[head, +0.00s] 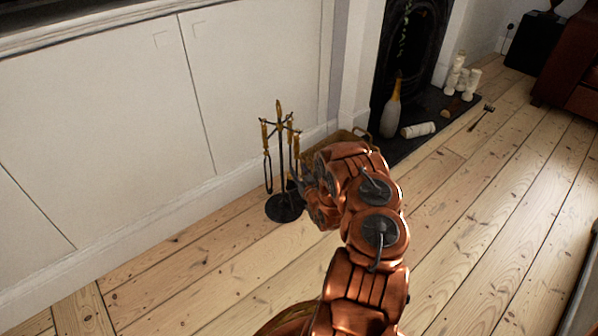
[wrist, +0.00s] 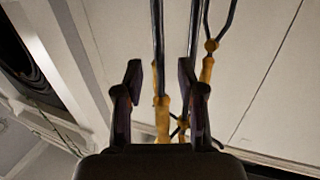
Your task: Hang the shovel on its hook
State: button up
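The black tool stand (head: 286,208) stands upright on the floor, with several brass-handled fire tools (head: 267,160) hanging around it. My gripper (head: 303,178) is at the right side of the stand, partly hidden by my arm. In the wrist view its two fingers (wrist: 160,85) are spread apart. A yellow handle (wrist: 162,120) with a dark rod lies between them, with visible gaps on both sides. Another yellow handle (wrist: 207,72), below a forked rod, is just right of the right finger. I cannot tell which tool is the shovel.
A white cabinet wall (head: 100,130) is close behind the stand. A fireplace hearth (head: 405,145) holds a bottle (head: 392,105), a white roll (head: 418,130) and candles (head: 458,75). A small dark-ended tool (head: 484,115) lies at its right edge. The right floor is clear.

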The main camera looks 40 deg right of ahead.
jog(key=v, duration=1.1)
jog(key=shift+s, duration=0.4)
jog(key=shift+r, duration=0.1)
